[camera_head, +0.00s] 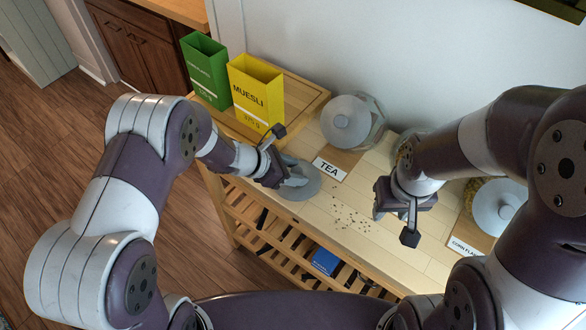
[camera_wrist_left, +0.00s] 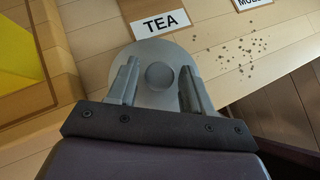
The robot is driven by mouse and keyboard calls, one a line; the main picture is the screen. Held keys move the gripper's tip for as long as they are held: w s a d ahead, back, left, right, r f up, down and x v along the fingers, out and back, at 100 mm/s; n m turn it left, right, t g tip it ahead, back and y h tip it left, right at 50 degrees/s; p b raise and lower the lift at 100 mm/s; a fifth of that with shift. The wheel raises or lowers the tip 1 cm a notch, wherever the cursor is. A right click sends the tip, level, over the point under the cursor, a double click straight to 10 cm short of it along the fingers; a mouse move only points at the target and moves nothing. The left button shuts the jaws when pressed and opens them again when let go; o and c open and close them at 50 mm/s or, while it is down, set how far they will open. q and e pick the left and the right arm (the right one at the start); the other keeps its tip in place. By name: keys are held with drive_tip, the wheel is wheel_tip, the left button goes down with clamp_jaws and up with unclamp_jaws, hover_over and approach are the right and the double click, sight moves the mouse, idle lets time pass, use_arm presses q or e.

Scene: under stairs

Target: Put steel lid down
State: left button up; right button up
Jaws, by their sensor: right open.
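A round grey steel lid (camera_head: 307,189) with a knob lies by the TEA label (camera_head: 329,169), apparently flat on the wooden top. It also shows in the left wrist view (camera_wrist_left: 158,48). My left gripper (camera_head: 291,179) is right over the lid. In the left wrist view its fingers (camera_wrist_left: 159,72) are apart, one on each side of the knob, with a visible gap to it. Part of the lid is hidden behind the fingers and palm. My right gripper (camera_head: 394,223) is open and empty above the top, right of the scattered brown bits.
A lidded glass jar (camera_head: 352,119) stands behind the TEA label. Another lidded jar (camera_head: 497,205) is at the right, partly behind my right arm. Green (camera_head: 206,72) and yellow MUESLI (camera_head: 257,92) boxes stand at the back left. Brown bits (camera_head: 350,213) lie on the top.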

use_arm(q)
drive_tip(key=shift+r+p, duration=0.3)
drive_tip(key=v, duration=1.2)
drive_tip(key=s+a+m+g+y, duration=0.1)
drive_tip(key=s+a+m+y, duration=0.3)
drive_tip(key=m, duration=0.7)
drive_tip(key=s+a+r+m+g+y, duration=0.1)
drive_tip(key=s+a+m+y, duration=0.3)
drive_tip(key=s+m, duration=0.4)
drive_tip(key=a+m, duration=0.1)
drive_tip(key=m, duration=0.3)
drive_tip(key=shift+a+r+y, duration=0.3)
drive_tip(key=shift+s, duration=0.1)
